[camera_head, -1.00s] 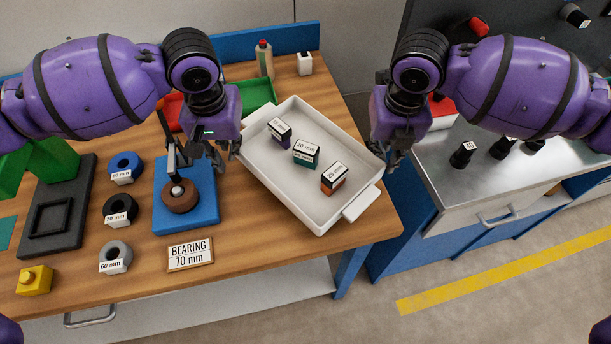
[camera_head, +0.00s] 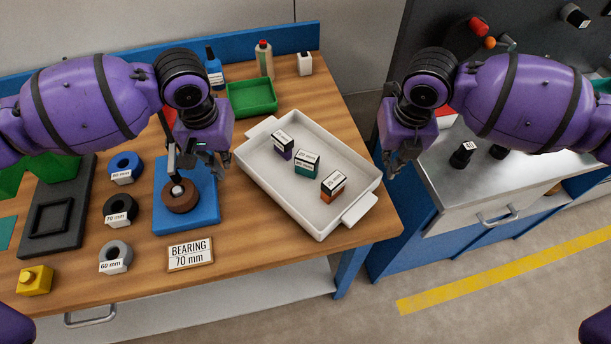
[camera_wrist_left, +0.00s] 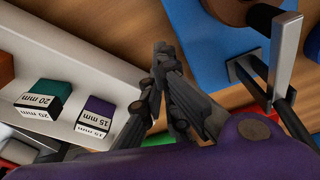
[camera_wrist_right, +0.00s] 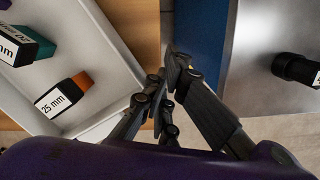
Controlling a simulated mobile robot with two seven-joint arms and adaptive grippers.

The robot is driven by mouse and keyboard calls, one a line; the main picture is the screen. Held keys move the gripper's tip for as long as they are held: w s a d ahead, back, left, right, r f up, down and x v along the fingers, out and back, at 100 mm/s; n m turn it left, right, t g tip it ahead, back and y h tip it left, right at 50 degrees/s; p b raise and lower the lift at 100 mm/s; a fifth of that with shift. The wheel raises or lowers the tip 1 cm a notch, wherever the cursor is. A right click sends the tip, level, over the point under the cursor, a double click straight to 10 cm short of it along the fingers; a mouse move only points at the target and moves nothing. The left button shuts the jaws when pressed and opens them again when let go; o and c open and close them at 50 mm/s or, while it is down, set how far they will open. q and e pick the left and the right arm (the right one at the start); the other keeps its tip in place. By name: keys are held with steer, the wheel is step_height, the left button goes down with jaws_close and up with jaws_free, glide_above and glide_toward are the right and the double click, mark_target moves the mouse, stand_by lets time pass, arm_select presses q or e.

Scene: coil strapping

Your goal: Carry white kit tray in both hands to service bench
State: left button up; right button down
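The white kit tray (camera_head: 262,178) rests on the wooden bench near its right edge, set at an angle, with a handle at each end. It holds a purple-based 15 mm box (camera_head: 283,146), a green 20 mm box (camera_head: 306,163) and an orange 25 mm box (camera_head: 333,185). My left gripper (camera_head: 217,168) is empty, just left of the tray and apart from it; its fingertips look closed together in the left wrist view (camera_wrist_left: 165,55). My right gripper (camera_head: 392,166) is empty, just right of the tray; its fingertips also look together in the right wrist view (camera_wrist_right: 171,60).
A metal-topped blue bench (camera_head: 465,185) stands to the right, across a gap, with black cylindrical items on it. A blue fixture (camera_head: 190,215) with a brown ring is left of the tray. A green bin (camera_head: 252,98) and bottles stand behind. Floor shows in front.

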arm_select(q)
steer(key=o, duration=0.4)
steer(key=shift+a, duration=0.65)
arm_select(e)
steer(key=shift+d+f, duration=0.1)
steer(key=shift+d, duration=0.5)
steer(key=c, duration=2)
jaws_free()
arm_select(q)
steer(key=r, duration=0.4)
steer(key=s+r, duration=0.1)
steer(key=r, duration=0.6)
steer(key=shift+s+r, duration=0.25)
steer(key=shift+r, duration=0.15)
arm_select(e)
step_height(320, 180, up, 12)
steer(key=s, duration=0.1)
steer(key=shift+s, duration=0.35)
arm_select(q)
steer(key=shift+a, duration=0.15)
arm_select(e)
steer(key=shift+d, duration=0.1)
